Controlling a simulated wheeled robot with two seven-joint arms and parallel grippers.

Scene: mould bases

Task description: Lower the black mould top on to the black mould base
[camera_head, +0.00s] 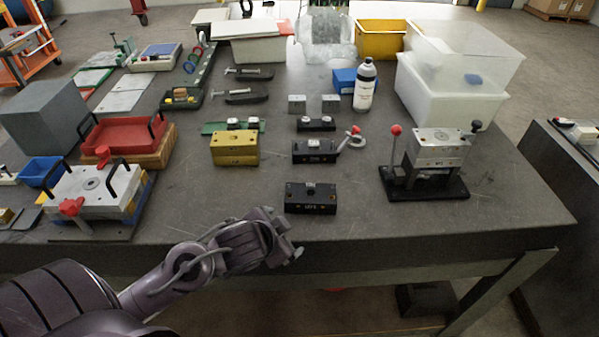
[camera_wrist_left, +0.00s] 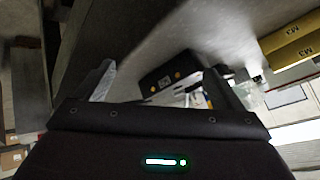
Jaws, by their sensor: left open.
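A black mould block (camera_head: 311,197) with a small silver piece on top sits near the table's front edge. A second black block (camera_head: 314,153) with silver pieces on top stands behind it, beside a red-knobbed lever. A smaller black piece (camera_head: 316,125) with two silver knobs lies further back. I cannot tell for certain which is the top and which the base. My left gripper (camera_head: 291,239) is open and empty, in front and to the left of the nearest block. In the left wrist view a black block (camera_wrist_left: 170,77) shows beyond the open fingers. My right gripper is not in view.
A yellow mould block (camera_head: 234,150) stands left of the black ones and shows in the wrist view (camera_wrist_left: 292,47). A press-like fixture (camera_head: 437,150) with a red-knobbed lever stands right. A white bottle (camera_head: 364,88) is behind. The table front between block and fixture is clear.

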